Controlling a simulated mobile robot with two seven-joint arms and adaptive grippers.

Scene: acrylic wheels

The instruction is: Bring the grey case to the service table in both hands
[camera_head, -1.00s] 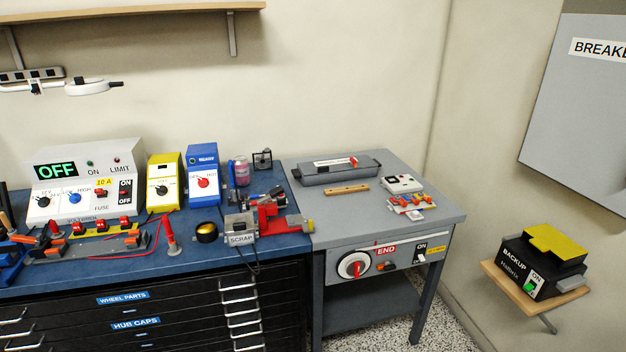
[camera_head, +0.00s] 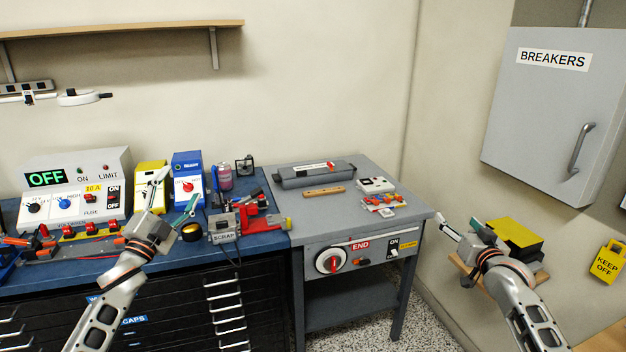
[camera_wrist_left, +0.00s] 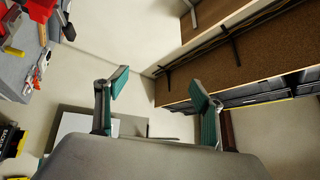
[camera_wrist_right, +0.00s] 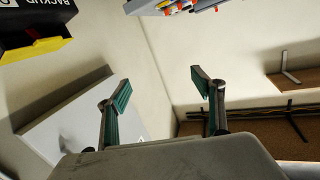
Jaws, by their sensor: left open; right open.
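The grey case (camera_head: 314,175) is a long, low box with a white label and a red mark on top. It lies near the back of a grey table (camera_head: 345,213); I cannot tell whether this is the service table. My left gripper (camera_head: 174,197) is open and empty in front of the blue workbench, left of the case. My right gripper (camera_head: 461,226) is open and empty, right of the grey table. Both wrist views show spread, empty fingers, at the left (camera_wrist_left: 159,88) and the right (camera_wrist_right: 156,88). The case is not recognisable in either wrist view.
A wooden bar (camera_head: 324,192), a white device (camera_head: 375,185) and small orange parts (camera_head: 384,202) lie near the case. A red vise (camera_head: 250,218) stands left on the blue bench. A black and yellow backup box (camera_head: 515,238) is behind my right gripper. A breaker cabinet (camera_head: 545,110) hangs at right.

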